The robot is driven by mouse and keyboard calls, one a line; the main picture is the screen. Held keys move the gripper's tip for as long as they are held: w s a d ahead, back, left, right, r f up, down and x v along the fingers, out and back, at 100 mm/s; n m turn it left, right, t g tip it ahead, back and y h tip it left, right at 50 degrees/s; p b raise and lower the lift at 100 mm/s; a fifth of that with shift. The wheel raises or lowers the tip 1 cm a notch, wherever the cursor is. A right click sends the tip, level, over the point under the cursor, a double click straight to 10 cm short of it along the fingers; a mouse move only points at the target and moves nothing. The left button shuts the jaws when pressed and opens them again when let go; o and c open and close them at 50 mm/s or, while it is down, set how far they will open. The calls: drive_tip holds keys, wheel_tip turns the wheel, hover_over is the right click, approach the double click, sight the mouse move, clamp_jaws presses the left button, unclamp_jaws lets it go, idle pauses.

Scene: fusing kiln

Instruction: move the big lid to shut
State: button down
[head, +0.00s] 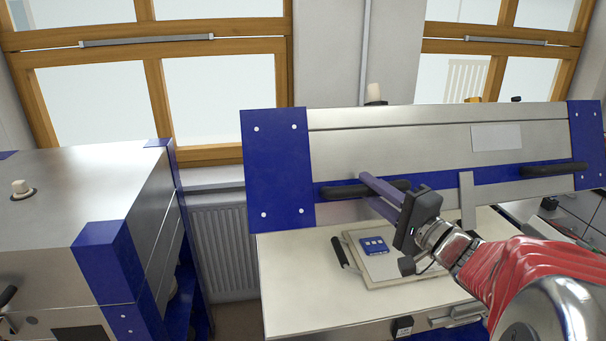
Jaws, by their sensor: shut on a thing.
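The big lid (400,145) is a long silver panel with blue end plates and a blue stripe. It stands raised and tilted above the pale kiln base (290,285), with an open space between its lower edge and the base. Two black handles sit on the stripe, a left handle (338,191) and a right handle (553,170). My gripper (375,187) comes from the lower right and is shut on the left handle. Its fingers hide part of that handle.
On the kiln base lies a pale board (398,279) with a small blue item (373,245) on it, and a black handle (340,252) at its left. A second steel-and-blue kiln (75,205) stands at the left. Windows and a radiator (224,240) are behind.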

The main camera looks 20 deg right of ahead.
drive_tip(key=shift+f, duration=0.1)
drive_tip(key=c, duration=1.6)
unclamp_jaws()
drive_tip(key=shift+o, duration=0.2)
drive_tip(key=shift+s, duration=0.1)
drive_tip(key=v, duration=1.3)
drive_tip(key=shift+s, duration=0.25)
drive_tip(key=shift+f, duration=0.1)
